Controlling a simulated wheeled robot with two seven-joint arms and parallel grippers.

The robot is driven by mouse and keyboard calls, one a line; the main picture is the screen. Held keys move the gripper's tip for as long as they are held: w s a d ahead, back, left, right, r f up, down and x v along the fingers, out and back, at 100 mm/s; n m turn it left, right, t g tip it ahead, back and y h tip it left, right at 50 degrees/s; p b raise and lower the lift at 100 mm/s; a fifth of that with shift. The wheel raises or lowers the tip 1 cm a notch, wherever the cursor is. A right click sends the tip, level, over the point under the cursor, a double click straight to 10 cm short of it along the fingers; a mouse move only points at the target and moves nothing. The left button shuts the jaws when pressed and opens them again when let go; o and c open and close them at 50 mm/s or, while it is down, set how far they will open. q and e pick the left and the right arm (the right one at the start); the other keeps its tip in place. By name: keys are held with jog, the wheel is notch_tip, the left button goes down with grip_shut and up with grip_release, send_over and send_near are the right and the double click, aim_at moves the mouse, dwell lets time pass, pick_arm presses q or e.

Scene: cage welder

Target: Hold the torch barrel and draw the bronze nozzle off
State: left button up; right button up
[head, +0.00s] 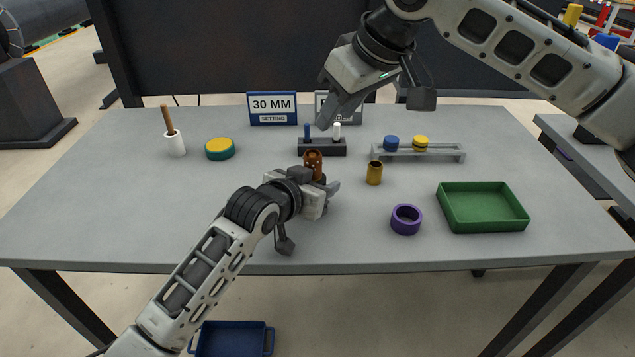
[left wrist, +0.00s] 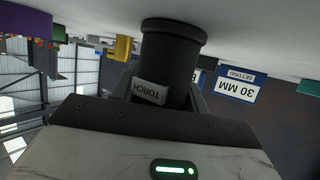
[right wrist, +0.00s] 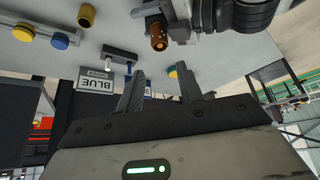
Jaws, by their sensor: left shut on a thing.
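The bronze nozzle (head: 313,160) stands upright in the head view, on top of the torch barrel. The barrel (left wrist: 172,62) is dark, flanged and labelled TORCH in the left wrist view; in the head view it is mostly hidden by my gripper. My left gripper (head: 326,193) is shut on the barrel, below the nozzle. My right gripper (head: 328,108) is above and behind the nozzle, apart from it. Its two fingers are spread and empty in the right wrist view (right wrist: 160,85), where the nozzle (right wrist: 158,36) shows beyond them.
A brass cylinder (head: 374,173), purple ring (head: 406,220) and green tray (head: 485,228) are to the right. Behind are a dark peg block (head: 322,148), a grey rack (head: 440,154) and a 30 MM sign (head: 272,107).

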aim_at(313, 155)
jog(key=shift+o, duration=0.3)
jog(key=o, duration=0.3)
jog(key=shift+a, duration=0.1)
jog(key=shift+o, duration=0.2)
jog(key=w+a+f+m+h, duration=0.1)
jog(key=f+m, duration=0.2)
jog(key=w+a+f+m+h, duration=0.1)
jog(key=f+m, duration=0.2)
jog(key=f, duration=0.1)
jog(key=w+a+f+m+h, duration=0.2)
jog(key=f, duration=0.2)
jog(key=shift+m, duration=0.4)
jog(key=c, duration=1)
jog(key=shift+o, duration=0.4)
